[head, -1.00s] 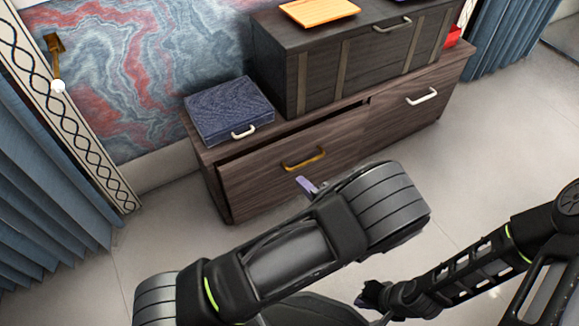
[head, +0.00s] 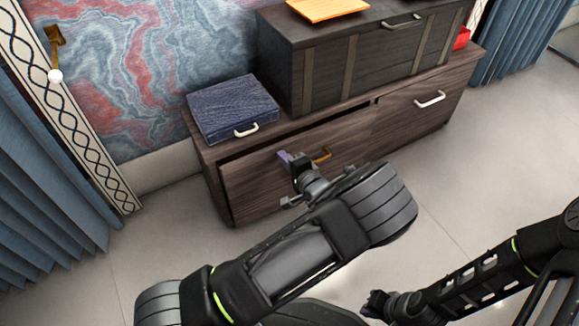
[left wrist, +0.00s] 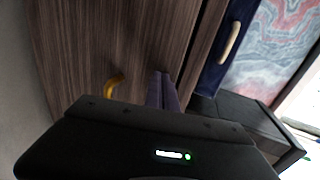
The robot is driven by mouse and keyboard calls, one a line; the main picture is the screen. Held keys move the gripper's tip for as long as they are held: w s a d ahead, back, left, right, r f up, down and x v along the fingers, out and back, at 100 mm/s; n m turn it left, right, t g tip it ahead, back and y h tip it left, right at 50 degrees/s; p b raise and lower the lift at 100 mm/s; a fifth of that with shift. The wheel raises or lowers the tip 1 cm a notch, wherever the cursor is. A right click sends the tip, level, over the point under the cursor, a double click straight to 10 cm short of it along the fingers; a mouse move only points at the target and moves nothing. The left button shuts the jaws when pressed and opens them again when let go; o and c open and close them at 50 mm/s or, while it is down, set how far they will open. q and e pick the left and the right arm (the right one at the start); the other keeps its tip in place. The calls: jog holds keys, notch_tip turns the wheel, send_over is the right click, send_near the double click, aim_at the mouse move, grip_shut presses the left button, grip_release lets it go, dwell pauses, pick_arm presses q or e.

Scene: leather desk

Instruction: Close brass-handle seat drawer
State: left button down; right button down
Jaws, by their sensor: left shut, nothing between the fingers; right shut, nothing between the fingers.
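The brass-handle drawer (head: 250,186) is the left drawer of the low brown wooden seat. It stands slightly open, with a dark gap along its top edge. Its brass handle (head: 322,155) is partly hidden by my left gripper; it also shows in the left wrist view (left wrist: 115,84). My left gripper (head: 285,158) is shut and empty in front of the drawer face, just left of the handle. In the left wrist view its fingers (left wrist: 163,90) point at the wood; I cannot tell whether they touch it. My right gripper (head: 374,303) is shut and empty, low over the floor.
The right drawer (head: 415,115) has a pale handle and looks closed. A blue box (head: 232,105) and a dark chest (head: 370,65) stand on the seat. An orange board (head: 327,9) lies on the chest. Blue curtains hang at both sides. The floor in front is clear.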

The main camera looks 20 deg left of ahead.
aim_at(279, 149)
pick_arm(q)
jog(key=shift+a, duration=0.1)
jog(key=w+a, duration=0.2)
jog(key=a, duration=0.1)
jog(key=shift+w+a+r+p, duration=0.1)
jog(key=shift+w+r+p, duration=0.1)
jog(key=shift+w+p, duration=0.15)
pick_arm(e)
jog(key=shift+s+d+r, duration=0.1)
jog(key=shift+s+r, duration=0.05)
jog(key=shift+r, duration=0.15)
